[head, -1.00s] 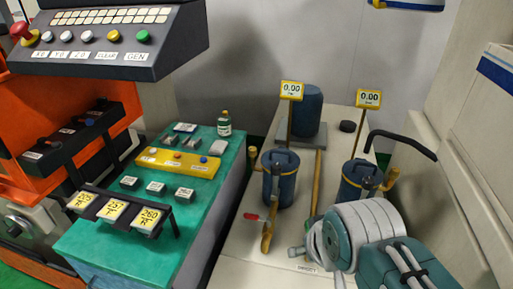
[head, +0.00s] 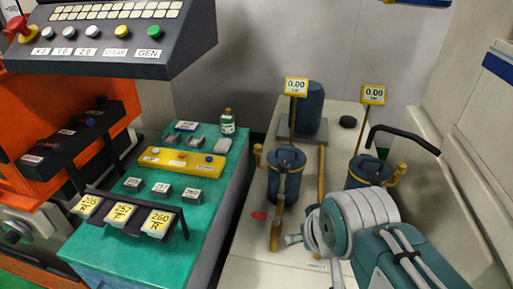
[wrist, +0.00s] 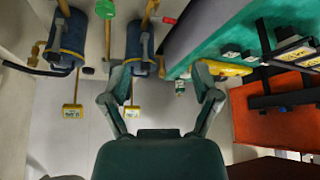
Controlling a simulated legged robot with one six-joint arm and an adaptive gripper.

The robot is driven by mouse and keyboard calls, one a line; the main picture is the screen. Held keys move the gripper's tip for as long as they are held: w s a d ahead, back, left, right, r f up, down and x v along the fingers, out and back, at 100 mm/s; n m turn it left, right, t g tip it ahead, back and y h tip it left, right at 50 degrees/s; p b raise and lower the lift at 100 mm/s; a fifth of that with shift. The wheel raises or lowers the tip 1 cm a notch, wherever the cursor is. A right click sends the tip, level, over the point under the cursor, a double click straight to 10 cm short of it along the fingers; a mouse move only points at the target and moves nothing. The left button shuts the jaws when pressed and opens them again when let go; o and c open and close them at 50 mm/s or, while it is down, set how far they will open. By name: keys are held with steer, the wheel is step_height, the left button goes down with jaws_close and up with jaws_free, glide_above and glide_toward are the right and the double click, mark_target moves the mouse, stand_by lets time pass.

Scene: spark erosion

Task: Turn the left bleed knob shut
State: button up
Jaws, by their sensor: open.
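The left blue canister (head: 287,190) stands on the pale bench with a small yellow fitting (head: 257,155) on its left side. I cannot tell for sure whether that fitting is the left bleed knob. In the wrist view, turned about upside down, the left canister (wrist: 141,40) is at upper middle, beyond my gripper (wrist: 161,75). The fingers are spread wide with nothing between them. In the head view my arm's wrist hides most of the gripper.
The right canister (head: 362,173) stands behind my arm. Each canister has a gauge sign reading 0.00. A red-tipped lever (head: 259,215) sits before the left canister. A green knob (wrist: 105,9) shows in the wrist view. The green table (head: 150,235) is to the left.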

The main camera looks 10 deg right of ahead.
steer(key=w+f+t, duration=0.2)
steer(key=w+t, duration=0.1)
steer(key=w, duration=1.1)
steer(key=w+f+t, duration=0.2)
steer(key=w+t, duration=0.1)
steer(key=w, duration=1)
steer(key=t, duration=0.3)
glide_toward(258, 149)
steer(key=s+r, duration=0.3)
steer(key=r, duration=0.2)
steer(key=w+f+t+h, duration=0.1)
steer(key=w+f+t, duration=0.25)
steer(key=f, duration=0.45)
steer(key=shift+m, duration=0.4)
steer(key=w, duration=1)
steer(key=shift+w+d, duration=0.15)
steer(key=shift+w, duration=0.25)
steer(key=shift+c, duration=0.3)
jaws_close()
